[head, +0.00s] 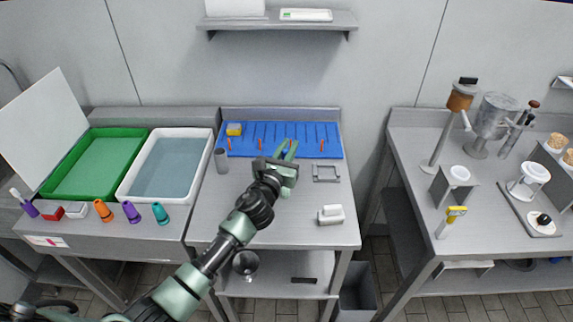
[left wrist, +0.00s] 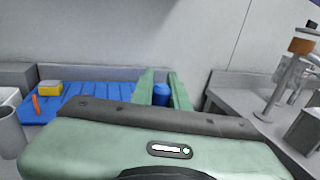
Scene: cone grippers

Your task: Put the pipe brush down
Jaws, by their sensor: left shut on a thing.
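My left gripper (head: 288,150) is over the far part of the middle table, at the front edge of the blue mat (head: 330,150). In the left wrist view its two green fingers (left wrist: 165,92) stand on either side of a blue, rounded thing (left wrist: 162,95). It is shut on this thing, which I take to be the pipe brush. Most of the brush is hidden by the gripper body, so I cannot tell whether it touches the mat. My right gripper is not in view.
Orange pegs and a yellow block (head: 234,129) are on the mat. A grey cup (head: 221,160), grey frame (head: 326,173) and white block (head: 330,215) stand around the gripper. Green (head: 58,187) and white (head: 126,187) basins are left. The table's front middle is clear.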

